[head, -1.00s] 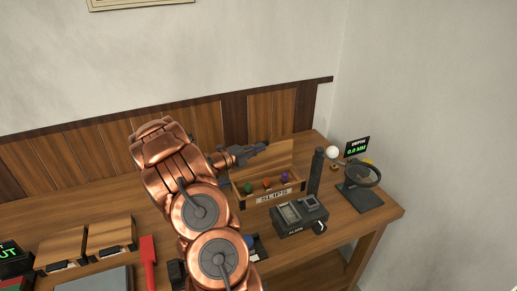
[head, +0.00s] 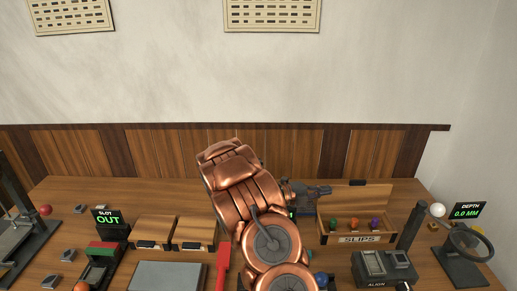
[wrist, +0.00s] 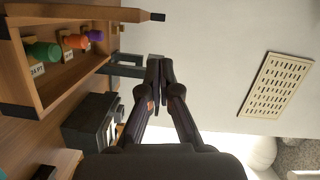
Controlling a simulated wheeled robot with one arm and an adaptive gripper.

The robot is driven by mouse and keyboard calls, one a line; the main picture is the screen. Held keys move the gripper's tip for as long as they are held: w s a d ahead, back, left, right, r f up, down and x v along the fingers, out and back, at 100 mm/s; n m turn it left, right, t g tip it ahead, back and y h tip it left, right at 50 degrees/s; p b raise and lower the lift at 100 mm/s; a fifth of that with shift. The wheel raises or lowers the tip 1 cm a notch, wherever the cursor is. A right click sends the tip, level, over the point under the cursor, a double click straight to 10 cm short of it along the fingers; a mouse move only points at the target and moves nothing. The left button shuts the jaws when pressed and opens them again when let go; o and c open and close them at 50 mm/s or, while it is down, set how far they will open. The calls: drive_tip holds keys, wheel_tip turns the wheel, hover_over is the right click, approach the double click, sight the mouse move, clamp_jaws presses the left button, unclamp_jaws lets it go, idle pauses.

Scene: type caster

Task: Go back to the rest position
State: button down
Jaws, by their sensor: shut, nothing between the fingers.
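My gripper (head: 322,191) is in front of the back wall, at the left end of the slips box in the head view. In the wrist view my gripper (wrist: 157,62) has its two fingers together at the tips, with nothing held. My copper arm covers part of the bench behind it.
The wooden slips box (head: 358,239) holds green, orange and purple pieces. Left are a red bar (head: 222,266), wooden boxes (head: 155,231), a grey plate (head: 168,276) and the slot display (head: 108,217).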

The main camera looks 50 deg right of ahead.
drive_tip(key=s+a+r+m+y, duration=0.2)
drive_tip(key=a+r+m+y, duration=0.1)
drive_tip(key=a+m, duration=0.55)
drive_tip(key=s+a+r+m+y, duration=0.3)
drive_tip(key=a+r+m, duration=0.1)
drive_tip(key=a+m, duration=0.4)
drive_tip(key=s+a+m+t+y, duration=0.1)
drive_tip(key=a+m, duration=0.4)
drive_tip(key=a, duration=0.6)
drive_tip(key=s+a+m+t+y, duration=0.2)
drive_tip(key=a+m+t+y, duration=0.2)
drive_tip(key=a, duration=0.8)
drive_tip(key=s+a+m+t+y, duration=0.2)
drive_tip(key=a+m, duration=0.3)
drive_tip(key=a, duration=0.7)
drive_tip(key=shift+s+f+m+t+y, duration=0.25)
drive_tip(key=shift+f+m+t+y, duration=0.2)
drive_tip(key=shift+y, duration=0.35)
